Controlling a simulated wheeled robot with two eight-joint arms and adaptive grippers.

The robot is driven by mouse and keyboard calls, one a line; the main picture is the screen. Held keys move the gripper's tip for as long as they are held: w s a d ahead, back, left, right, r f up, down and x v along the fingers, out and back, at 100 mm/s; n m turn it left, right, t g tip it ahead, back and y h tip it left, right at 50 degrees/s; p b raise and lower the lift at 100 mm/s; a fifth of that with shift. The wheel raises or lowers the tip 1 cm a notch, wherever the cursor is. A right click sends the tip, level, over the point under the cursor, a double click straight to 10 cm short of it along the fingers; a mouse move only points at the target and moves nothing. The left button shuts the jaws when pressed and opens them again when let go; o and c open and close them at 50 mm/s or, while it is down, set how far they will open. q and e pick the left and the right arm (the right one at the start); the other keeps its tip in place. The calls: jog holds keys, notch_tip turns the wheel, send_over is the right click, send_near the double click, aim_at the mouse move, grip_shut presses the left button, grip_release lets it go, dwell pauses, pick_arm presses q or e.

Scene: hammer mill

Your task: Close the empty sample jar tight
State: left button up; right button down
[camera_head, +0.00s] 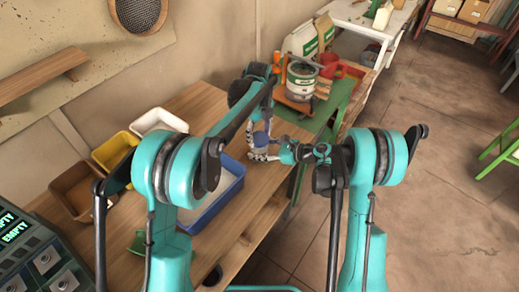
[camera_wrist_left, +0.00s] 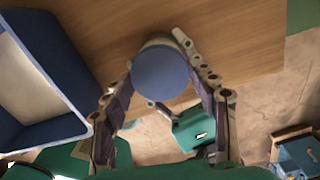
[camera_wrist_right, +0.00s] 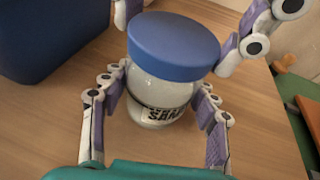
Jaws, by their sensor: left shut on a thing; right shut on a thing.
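The sample jar (camera_wrist_right: 160,95) stands upright on the wooden table, pale with a dark-lettered label. Its blue lid (camera_wrist_right: 174,40) sits on top and looks level; how tight it is cannot be told. The lid also shows in the left wrist view (camera_wrist_left: 160,73) and, small, in the head view (camera_head: 261,139). My left gripper (camera_wrist_left: 165,62) is shut on the lid from above, with fingers on both sides. My right gripper (camera_wrist_right: 160,100) is shut on the jar's body below the lid. In the head view the grippers partly hide the jar.
A blue-walled bin (camera_head: 215,208) stands near on the table, with yellow (camera_head: 115,150), white (camera_head: 158,121) and brown (camera_head: 75,190) bins beyond it. A green bench (camera_head: 345,112) with a metal can (camera_head: 301,80) lies behind. The table's right edge is close to the jar.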

pick_arm(q)
jog(key=o, duration=1.3)
jog(key=shift+o, duration=0.2)
notch_tip(320, 180, up, 12)
pick_arm(e)
jog(key=shift+c, duration=2)
grip_release()
